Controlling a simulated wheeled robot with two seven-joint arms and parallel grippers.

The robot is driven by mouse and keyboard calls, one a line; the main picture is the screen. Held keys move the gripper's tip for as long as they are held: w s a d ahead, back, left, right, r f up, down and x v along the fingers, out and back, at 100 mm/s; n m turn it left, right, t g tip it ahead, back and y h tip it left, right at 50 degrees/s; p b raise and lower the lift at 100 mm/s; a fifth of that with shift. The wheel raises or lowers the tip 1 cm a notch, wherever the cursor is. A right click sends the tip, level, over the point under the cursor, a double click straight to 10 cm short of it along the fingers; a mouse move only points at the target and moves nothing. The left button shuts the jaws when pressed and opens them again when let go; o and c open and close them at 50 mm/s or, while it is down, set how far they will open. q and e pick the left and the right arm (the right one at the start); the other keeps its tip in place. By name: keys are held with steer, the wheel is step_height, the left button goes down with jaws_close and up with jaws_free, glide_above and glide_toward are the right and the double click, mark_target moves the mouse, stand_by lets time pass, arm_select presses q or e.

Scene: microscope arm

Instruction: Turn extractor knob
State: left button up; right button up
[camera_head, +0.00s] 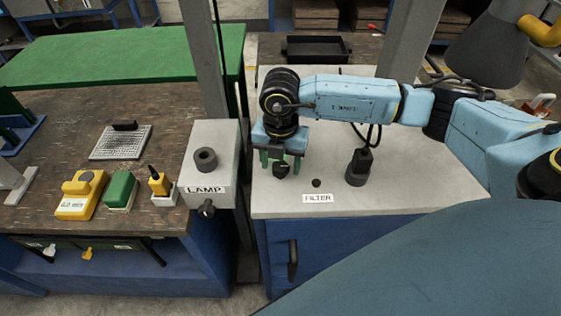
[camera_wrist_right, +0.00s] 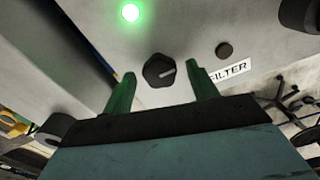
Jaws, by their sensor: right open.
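A small black knob (camera_head: 280,170) with a pale pointer line sits on the grey cabinet top, left of the FILTER label. It also shows in the right wrist view (camera_wrist_right: 158,71), dark and faceted. My right gripper (camera_head: 281,162) hangs over it from above, with green fingers. In the right wrist view its open fingertips (camera_wrist_right: 160,72) appear on either side of the knob, with gaps showing on both sides. How far the tips reach down along the knob is hard to tell. My left gripper is not in view.
A FILTER label (camera_head: 318,198) and small dark button (camera_head: 316,183) lie just right of the knob. A black upright fitting (camera_head: 360,167) stands farther right. A grey LAMP box (camera_head: 210,165) is left across a gap. A green light (camera_wrist_right: 130,13) glows on the cabinet.

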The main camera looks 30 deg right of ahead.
steer(key=shift+c, duration=0.5)
steer(key=c, duration=0.9)
